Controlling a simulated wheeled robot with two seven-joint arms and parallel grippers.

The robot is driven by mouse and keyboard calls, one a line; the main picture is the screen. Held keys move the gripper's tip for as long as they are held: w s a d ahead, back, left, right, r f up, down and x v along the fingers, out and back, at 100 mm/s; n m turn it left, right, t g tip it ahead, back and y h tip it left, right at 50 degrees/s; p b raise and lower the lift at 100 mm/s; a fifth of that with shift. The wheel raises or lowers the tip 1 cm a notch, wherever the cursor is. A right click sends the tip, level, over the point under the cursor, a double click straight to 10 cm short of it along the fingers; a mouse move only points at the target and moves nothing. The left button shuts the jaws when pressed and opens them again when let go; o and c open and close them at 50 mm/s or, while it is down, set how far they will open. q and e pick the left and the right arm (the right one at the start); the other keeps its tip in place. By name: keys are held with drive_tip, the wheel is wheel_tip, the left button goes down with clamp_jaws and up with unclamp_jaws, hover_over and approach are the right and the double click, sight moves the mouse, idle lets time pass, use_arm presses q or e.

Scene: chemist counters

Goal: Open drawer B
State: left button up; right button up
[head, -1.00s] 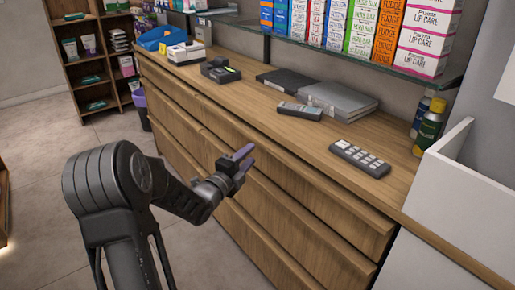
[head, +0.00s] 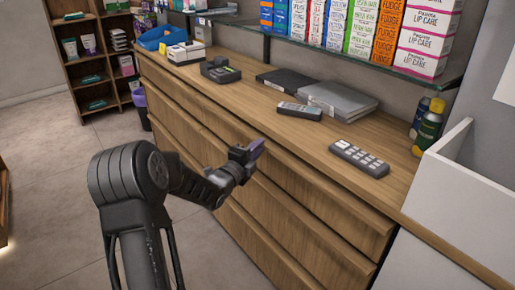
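The wooden counter (head: 400,197) has long wooden drawer fronts stacked in rows along its front. No letter shows on them, so I cannot tell which is drawer B. The top drawer front (head: 330,205) at the right and the lower fronts (head: 290,222) look shut. My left gripper (head: 257,148) is at the upper edge of the top drawer front, around the middle of the counter. Its fingertips overlap the edge in the picture; contact is unclear. The fingers are seen nearly edge-on, so their gap does not show. My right gripper is not in view.
On the counter top lie a phone (head: 300,111), a keypad remote (head: 359,159), a grey folder (head: 340,99) and a card device (head: 221,71). A white panel (head: 455,195) stands at the right end. The floor (head: 50,190) at the left is clear.

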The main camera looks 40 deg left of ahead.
use_arm(q)
clamp_jaws()
drive_tip(key=shift+f, duration=0.1)
idle(0.9)
